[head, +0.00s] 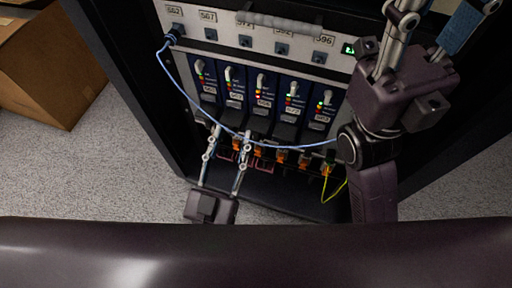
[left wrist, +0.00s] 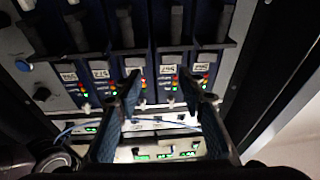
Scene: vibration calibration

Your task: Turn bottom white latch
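Small white latches stand at the upper ends of the blue modules in the head view, such as the one on the middle module (head: 261,80). White latches also show in the left wrist view, one near the left finger (left wrist: 143,104). I cannot tell which is the bottom latch. My left gripper (head: 231,133) is open and empty, its fingertips in front of the modules' lower black handles, apart from the white latches. Its spread fingers also frame the modules in the left wrist view (left wrist: 164,82). My right gripper (head: 430,25) is open at the upper right, its tips partly cut off.
A blue cable (head: 190,92) hangs across the modules and passes by my left fingertips. Orange connectors (head: 282,156) and a yellow cable (head: 337,190) sit low in the black rack (head: 130,75). A cardboard box (head: 55,65) stands at left; the grey floor between is clear.

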